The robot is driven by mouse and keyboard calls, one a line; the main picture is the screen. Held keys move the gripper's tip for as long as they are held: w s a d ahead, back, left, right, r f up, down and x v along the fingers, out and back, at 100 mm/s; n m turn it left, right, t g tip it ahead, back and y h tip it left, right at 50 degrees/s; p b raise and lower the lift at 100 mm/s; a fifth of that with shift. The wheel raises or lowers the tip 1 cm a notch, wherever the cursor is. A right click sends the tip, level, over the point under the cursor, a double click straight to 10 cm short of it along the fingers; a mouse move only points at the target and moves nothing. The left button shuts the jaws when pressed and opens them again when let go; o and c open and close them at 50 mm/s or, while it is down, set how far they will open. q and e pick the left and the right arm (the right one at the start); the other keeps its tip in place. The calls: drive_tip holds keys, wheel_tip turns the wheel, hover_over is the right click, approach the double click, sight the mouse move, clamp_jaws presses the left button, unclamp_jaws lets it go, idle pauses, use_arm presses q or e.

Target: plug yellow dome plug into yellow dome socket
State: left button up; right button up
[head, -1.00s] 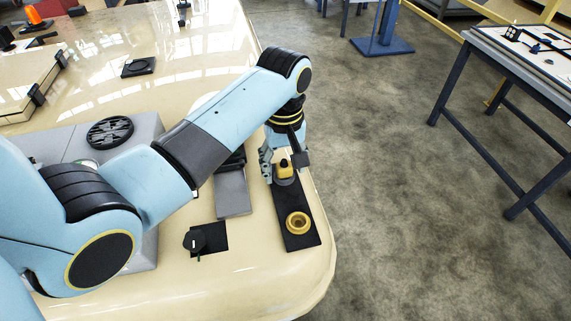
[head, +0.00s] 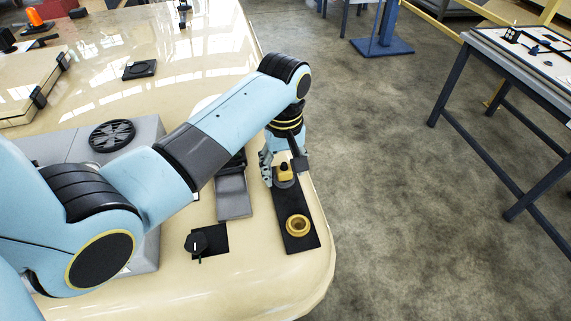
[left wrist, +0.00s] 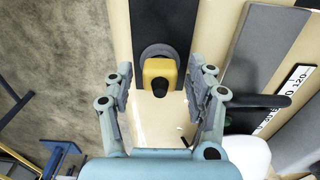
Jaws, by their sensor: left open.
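The yellow dome plug (head: 285,170) stands upright on a grey round base on the black strip, and its yellow top with a black part also shows in the left wrist view (left wrist: 159,69). The yellow dome socket (head: 297,226) is a yellow ring on the near end of the same black strip (head: 300,245). My left gripper (head: 279,176) is at the plug; in the left wrist view its open fingers (left wrist: 160,84) stand on either side of the plug, with a gap on each side. The socket is not seen in the left wrist view. My right gripper is not in view.
A grey tray (head: 233,195) lies left of the strip. A black knob (head: 196,243) on a black plate is nearer and to the left. The rounded counter edge lies close to the right of the strip, with open floor (head: 400,220) beyond.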

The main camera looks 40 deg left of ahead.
sight(284, 168)
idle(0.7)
use_arm(q)
clamp_jaws()
drive_tip(key=shift+r, duration=0.1)
drive_tip(key=shift+r, duration=2.9)
